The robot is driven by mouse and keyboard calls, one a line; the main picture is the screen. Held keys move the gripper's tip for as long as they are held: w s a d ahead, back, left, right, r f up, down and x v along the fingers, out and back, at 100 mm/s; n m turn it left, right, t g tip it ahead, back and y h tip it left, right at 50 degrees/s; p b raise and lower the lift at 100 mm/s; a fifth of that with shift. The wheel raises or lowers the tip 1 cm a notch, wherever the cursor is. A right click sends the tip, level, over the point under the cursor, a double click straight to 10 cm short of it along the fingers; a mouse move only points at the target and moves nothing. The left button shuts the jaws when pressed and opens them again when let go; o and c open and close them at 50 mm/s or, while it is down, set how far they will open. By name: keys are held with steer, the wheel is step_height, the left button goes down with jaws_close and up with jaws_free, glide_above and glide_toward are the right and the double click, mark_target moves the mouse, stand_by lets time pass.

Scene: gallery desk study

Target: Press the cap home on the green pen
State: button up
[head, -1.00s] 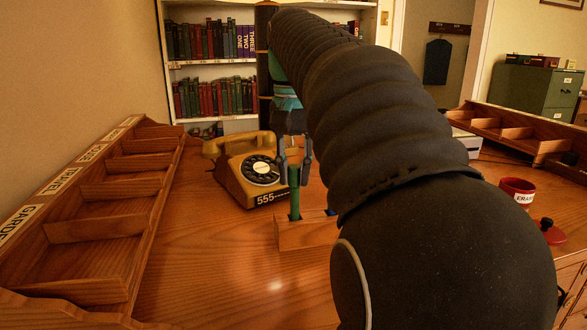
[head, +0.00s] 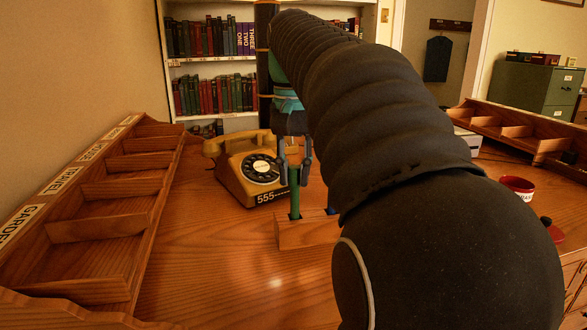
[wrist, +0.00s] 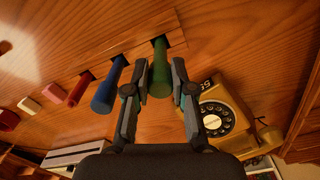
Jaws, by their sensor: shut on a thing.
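The green pen (head: 294,204) stands upright in a hole of a wooden block (head: 306,233) on the desk. It also shows in the wrist view (wrist: 160,58), where its near end is between my fingers. My gripper (head: 293,184) points down from above, with one finger on each side of the green top part. In the wrist view my gripper (wrist: 160,88) is shut on it. I cannot make out a seam between cap and barrel, so how far the cap sits down is not clear.
A blue pen (wrist: 108,86) and a red pen (wrist: 80,88) stand in the same row, with the blue one close to my finger. A yellow telephone (head: 244,170) is just behind and left. A compartment tray (head: 92,225) lies left, and a red cup (head: 517,186) right.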

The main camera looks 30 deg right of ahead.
stand_by(0.3)
steer(key=o, duration=1.3)
steer(key=shift+r, duration=0.1)
steer(key=shift+r, duration=3.4)
jaws_close()
steer(key=shift+f+b, duration=1.5)
steer(key=shift+f, duration=0.75)
